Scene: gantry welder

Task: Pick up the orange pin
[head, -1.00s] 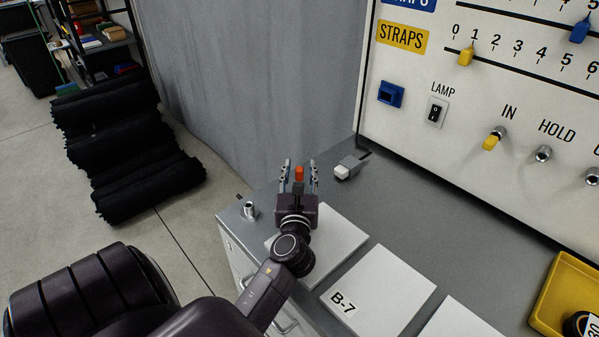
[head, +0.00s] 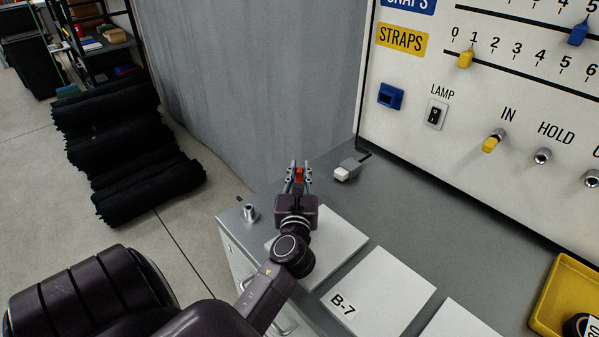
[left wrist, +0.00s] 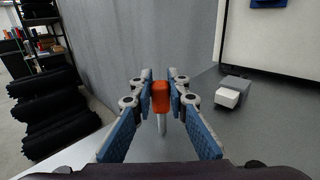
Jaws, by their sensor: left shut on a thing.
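The orange pin (head: 299,175) is upright between the fingers of my left gripper (head: 299,170), above the grey bench top. In the left wrist view the orange head of the pin (left wrist: 160,97) sits between the blue finger pads of the gripper (left wrist: 161,95), with a thin pale shank below it. The fingers are shut on the head. Whether the shank's lower end touches anything is hard to tell. My right gripper does not show.
A grey and white block (head: 349,168) lies right of the gripper. A metal socket (head: 250,211) stands at the bench's left corner. White plates (head: 378,290) lie in front. A yellow tray (head: 566,285) is at far right. The control panel (head: 480,90) rises behind.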

